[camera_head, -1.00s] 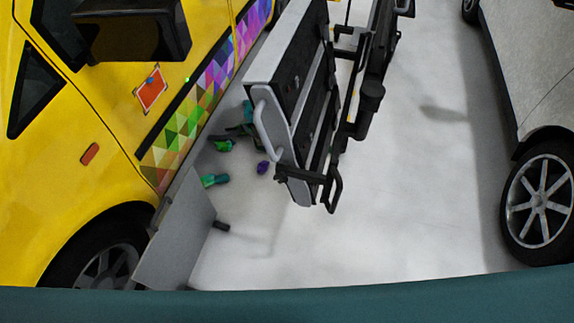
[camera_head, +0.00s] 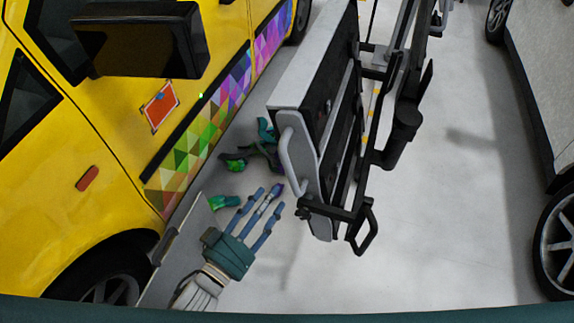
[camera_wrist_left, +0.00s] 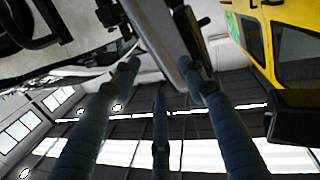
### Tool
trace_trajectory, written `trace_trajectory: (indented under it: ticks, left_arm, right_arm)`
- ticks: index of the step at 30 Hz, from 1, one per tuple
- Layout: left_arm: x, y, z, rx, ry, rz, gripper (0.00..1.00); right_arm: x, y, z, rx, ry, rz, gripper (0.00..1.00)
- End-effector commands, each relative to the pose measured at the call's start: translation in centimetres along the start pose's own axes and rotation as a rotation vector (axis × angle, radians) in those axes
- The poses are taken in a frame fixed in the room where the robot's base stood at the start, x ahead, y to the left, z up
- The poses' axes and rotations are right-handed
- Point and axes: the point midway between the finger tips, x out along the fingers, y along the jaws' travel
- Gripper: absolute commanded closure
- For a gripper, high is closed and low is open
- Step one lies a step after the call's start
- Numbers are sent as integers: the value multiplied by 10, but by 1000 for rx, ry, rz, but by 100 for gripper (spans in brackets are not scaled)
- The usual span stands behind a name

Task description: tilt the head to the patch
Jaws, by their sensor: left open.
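The patch (camera_head: 160,105) is a small orange-red square with a pale border on the yellow car (camera_head: 110,150), left of the middle in the head view. It lies just above a strip of coloured triangles (camera_head: 190,150). My left gripper (camera_head: 266,200) is low in the head view, right of and below the patch and well apart from it. Its three blue fingers are spread, with nothing between them. In the left wrist view the fingers (camera_wrist_left: 160,85) point upward, and the yellow car (camera_wrist_left: 285,50) is at the upper right. My right gripper is not seen.
Green, teal and purple scraps (camera_head: 235,162) lie on the floor. A grey panel (camera_head: 160,283) leans near the car's wheel. The floor (camera_head: 440,230) right of the cart is clear up to a silver car (camera_head: 545,90).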

Motion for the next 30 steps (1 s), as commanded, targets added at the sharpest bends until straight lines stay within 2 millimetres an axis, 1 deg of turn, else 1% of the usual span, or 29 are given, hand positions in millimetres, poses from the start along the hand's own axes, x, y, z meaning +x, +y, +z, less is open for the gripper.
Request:
trace_trajectory:
  ticks: [1, 3, 8, 12, 15, 18, 23, 30]
  left_arm:
    - [5, 1, -3, -1, 5, 2, 57]
    - [14, 0, -4, 0, 4, 1, 57]
    - [44, 0, -4, 0, 4, 0, 57]
    - [71, 0, -4, 1, 4, -1, 57]
    - [86, 0, -3, 0, 3, -1, 57]
    - [97, -1, -2, 1, 2, -2, 57]
    - [106, 0, -1, 1, 1, -1, 57]
    - [106, -1, -1, 1, 1, -2, 57]
  right_arm:
    - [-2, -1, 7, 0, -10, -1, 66]
    - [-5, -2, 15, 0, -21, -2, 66]
    - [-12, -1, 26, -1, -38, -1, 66]
    - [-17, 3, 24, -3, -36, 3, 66]
    - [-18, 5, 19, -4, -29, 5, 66]
    - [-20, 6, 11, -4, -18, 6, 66]
    - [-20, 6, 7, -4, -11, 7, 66]
    - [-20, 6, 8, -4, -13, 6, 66]
